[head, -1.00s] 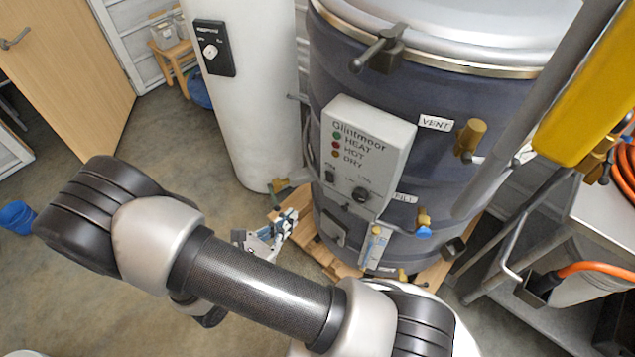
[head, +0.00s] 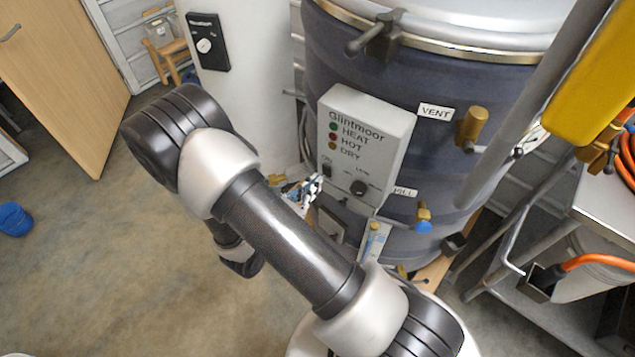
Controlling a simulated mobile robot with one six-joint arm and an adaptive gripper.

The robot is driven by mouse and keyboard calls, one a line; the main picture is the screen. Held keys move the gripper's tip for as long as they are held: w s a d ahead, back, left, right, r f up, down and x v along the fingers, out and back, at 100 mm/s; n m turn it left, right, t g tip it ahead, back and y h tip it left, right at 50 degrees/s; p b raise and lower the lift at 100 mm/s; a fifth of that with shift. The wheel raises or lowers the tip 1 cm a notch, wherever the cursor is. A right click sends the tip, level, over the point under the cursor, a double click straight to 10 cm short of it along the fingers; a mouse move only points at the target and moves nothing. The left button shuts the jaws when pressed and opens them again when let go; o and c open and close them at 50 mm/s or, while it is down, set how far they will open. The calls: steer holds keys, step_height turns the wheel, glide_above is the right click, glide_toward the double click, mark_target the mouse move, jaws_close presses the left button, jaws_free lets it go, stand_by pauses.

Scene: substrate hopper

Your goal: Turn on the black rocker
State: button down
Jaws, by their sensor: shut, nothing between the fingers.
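The black rocker (head: 327,170) is a small dark switch at the lower left of the grey Glintmoor control box (head: 387,140). The picture is too small to tell which way it is tipped. A black round knob (head: 358,187) sits to its right, and green, red and amber lamps labelled HEAT, HOT and DRY are above it. My gripper (head: 316,181) is shut and empty, just below and left of the rocker. Whether its tips touch the box I cannot tell. My arm hides part of the gripper and the area below it.
The box is on a dark drum (head: 460,90) with a brass VENT valve (head: 471,128) and a blue-handled FILL valve (head: 423,222). A white cylinder (head: 245,100) stands left. A steel cart (head: 610,205) with an orange hose is at right. Open floor (head: 90,260) lies left.

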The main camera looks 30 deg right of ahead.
mark_target(326, 172)
steer(key=shift+w+d+r, duration=0.1)
steer(key=shift+w+d, duration=0.15)
steer(key=shift+d, duration=0.25)
steer(key=shift+w+d+r, duration=0.1)
steer(key=shift+w+d, duration=0.15)
steer(key=shift+d, duration=0.25)
steer(key=shift+w+d+r+y+p, duration=0.15)
steer(key=shift+d+r+y+p, duration=0.25)
steer(key=shift+p, duration=0.4)
steer(key=shift+g, duration=0.3)
steer(key=shift+f, duration=0.2)
steer(key=shift+a, duration=0.4)
steer(key=r+p+v, duration=0.1)
steer(key=p+v, duration=0.2)
steer(key=v, duration=1)
steer(key=shift+d+r, duration=0.15)
